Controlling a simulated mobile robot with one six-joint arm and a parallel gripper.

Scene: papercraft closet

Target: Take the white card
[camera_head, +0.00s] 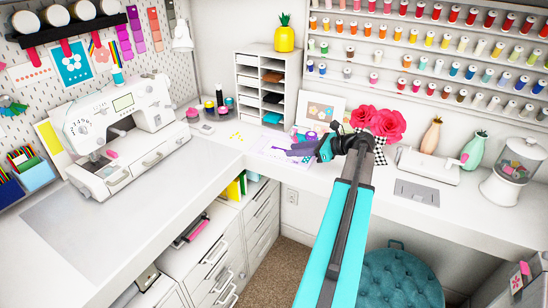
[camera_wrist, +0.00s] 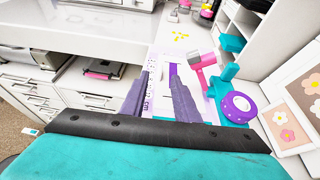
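My gripper (camera_head: 298,151) reaches over the back corner of the white desk, above a pale sheet with purple markings (camera_head: 272,147). In the wrist view, my gripper's two grey-purple fingers (camera_wrist: 159,82) stand apart, with nothing clearly held between them. A white flat piece (camera_wrist: 157,66), possibly the white card, lies beyond and between the fingertips on the pale sheet. Purple strips and "cm" lettering show beside it. The fingers hide part of the sheet, and I cannot tell if they touch it.
A pink-handled tool (camera_wrist: 202,62) and a teal tape dispenser with a purple roll (camera_wrist: 237,106) stand close right of the fingers. Framed flower pictures (camera_wrist: 297,100) lean further right. The left desktop is clear.

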